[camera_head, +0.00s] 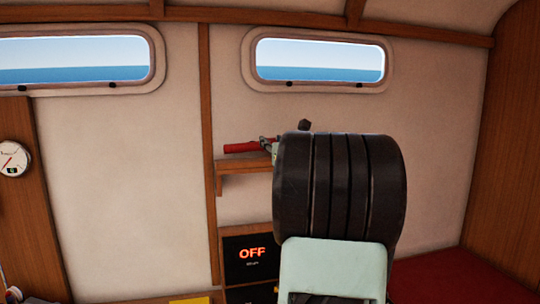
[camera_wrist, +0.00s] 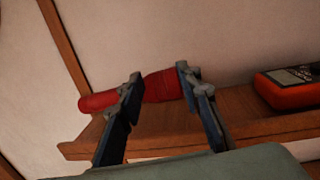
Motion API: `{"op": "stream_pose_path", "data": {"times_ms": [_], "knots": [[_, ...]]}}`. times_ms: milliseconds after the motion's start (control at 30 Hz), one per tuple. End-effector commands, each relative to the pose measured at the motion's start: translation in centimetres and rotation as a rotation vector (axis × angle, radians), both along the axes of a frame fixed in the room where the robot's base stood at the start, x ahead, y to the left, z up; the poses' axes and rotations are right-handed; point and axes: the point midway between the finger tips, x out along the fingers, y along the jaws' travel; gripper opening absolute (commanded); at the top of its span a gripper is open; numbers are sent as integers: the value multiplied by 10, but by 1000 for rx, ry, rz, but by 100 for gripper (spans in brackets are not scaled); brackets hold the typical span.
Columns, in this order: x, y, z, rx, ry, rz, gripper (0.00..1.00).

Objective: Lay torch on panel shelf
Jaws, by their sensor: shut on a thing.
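The red torch (camera_head: 240,148) lies roughly level at the wooden panel shelf (camera_head: 243,165), with its left end near the shelf's left end. The wrist view shows the torch (camera_wrist: 100,101) over the shelf (camera_wrist: 240,112), close to the back wall. My gripper (camera_wrist: 159,84) is shut on the torch, with one finger near its middle and the other at its right end. In the head view my arm hides the right part of the shelf and most of my gripper (camera_head: 268,143). I cannot tell whether the torch touches the shelf.
An orange device with a dark face (camera_wrist: 292,88) stands on the shelf to the right of my gripper. Below the shelf is a black panel reading OFF (camera_head: 251,255). A wooden post (camera_head: 209,150) runs up the wall just left of the shelf. A red cushion (camera_head: 440,277) lies lower right.

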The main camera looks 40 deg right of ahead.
Motion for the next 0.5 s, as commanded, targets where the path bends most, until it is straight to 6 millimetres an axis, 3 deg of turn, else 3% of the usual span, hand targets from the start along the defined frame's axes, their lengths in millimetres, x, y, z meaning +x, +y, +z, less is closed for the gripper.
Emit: {"op": "stream_pose_path", "data": {"times_ms": [33, 133, 500], "knots": [[-1, -1, -14, 3, 1, -1, 2], [-2, -3, -28, 2, 1, -3, 2], [-2, -3, -30, 0, 0, -3, 2]]}}
